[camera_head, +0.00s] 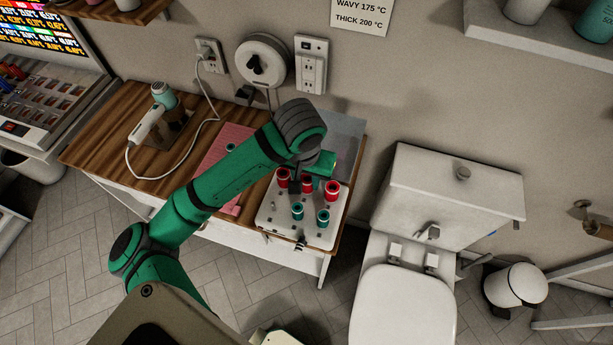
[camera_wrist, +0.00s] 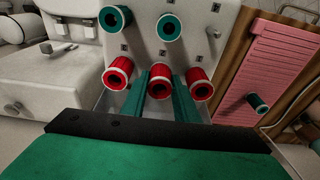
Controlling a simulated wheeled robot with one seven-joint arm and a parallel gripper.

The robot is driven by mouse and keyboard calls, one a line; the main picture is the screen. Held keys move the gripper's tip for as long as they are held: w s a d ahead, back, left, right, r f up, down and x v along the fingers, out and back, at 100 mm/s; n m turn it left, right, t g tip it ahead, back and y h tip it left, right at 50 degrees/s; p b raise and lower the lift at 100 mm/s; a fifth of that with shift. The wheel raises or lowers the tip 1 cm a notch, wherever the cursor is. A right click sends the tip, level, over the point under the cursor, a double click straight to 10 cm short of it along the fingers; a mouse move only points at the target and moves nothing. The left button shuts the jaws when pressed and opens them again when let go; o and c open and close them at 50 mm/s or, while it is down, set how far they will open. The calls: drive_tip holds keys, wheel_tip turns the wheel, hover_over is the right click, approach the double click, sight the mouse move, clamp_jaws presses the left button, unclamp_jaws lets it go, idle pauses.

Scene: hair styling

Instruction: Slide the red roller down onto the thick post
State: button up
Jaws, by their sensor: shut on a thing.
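A white rack board (camera_head: 280,232) on the counter carries short rollers. Three red rollers stand in the far row: a left one (camera_head: 282,178), a middle one (camera_head: 307,186) and a right one (camera_head: 332,190). Two teal rollers (camera_head: 297,211) (camera_head: 322,218) stand nearer the front. My gripper (camera_head: 308,174) is low over the far row. In the wrist view, its two green fingers (camera_wrist: 160,78) are shut around the middle red roller (camera_wrist: 159,82). The post under this roller is hidden, so I cannot tell how far down it sits. The other red rollers flank the fingers closely.
A pink ridged mat (camera_head: 222,150) lies left of the rack. A white hair tool (camera_head: 146,124) with a cord lies further left. A clear panel (camera_head: 345,140) stands behind the rack. A toilet (camera_head: 450,195) is to the right.

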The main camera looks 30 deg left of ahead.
drive_tip(key=shift+f, duration=0.4)
drive_tip(key=o, duration=1.1)
drive_tip(key=shift+r, duration=0.1)
wheel_tip(320, 180, up, 10)
drive_tip(key=s, duration=0.1)
drive_tip(key=shift+s+d+r, duration=0.25)
drive_tip(key=shift+s, duration=0.05)
drive_tip(key=shift+w, duration=0.1)
